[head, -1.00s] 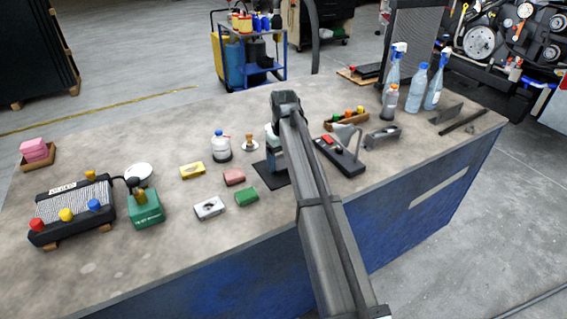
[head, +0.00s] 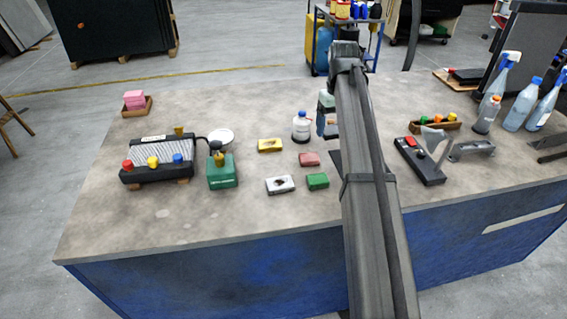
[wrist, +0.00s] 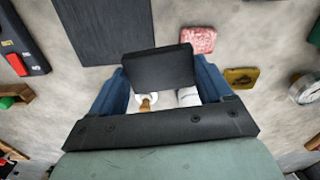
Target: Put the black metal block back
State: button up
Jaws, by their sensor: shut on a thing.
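The black metal block (wrist: 158,72) shows in the wrist view as a dark, slightly tilted slab between the blue fingers of my gripper (wrist: 162,84). My gripper is shut on it. A dark flat rectangular pad (wrist: 105,28) lies on the bench just beyond the block, up and to the left in the wrist view. The block looks held above the bench, but its height is hard to tell. In the head view my gripper (head: 327,132) is mostly behind my arm and the block cannot be made out. Only a sliver of the pad (head: 335,157) shows there.
Pink (head: 309,159), yellow (head: 270,145), green (head: 317,181) and white (head: 280,184) blocks lie left. A black switch box (head: 420,160) stands right. The bench's front left is clear.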

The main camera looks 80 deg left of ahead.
jog(key=n, duration=0.2)
send_over(272, 168)
jog(key=shift+f+m, duration=0.8)
jog(key=shift+f, duration=1.75)
jog(key=shift+f+m, duration=0.8)
jog(key=shift+f, duration=1.7)
jog(key=shift+f, duration=0.15)
jog(key=o, duration=1.2)
jog(key=shift+o, duration=0.2)
notch_tip(272, 168, up, 12)
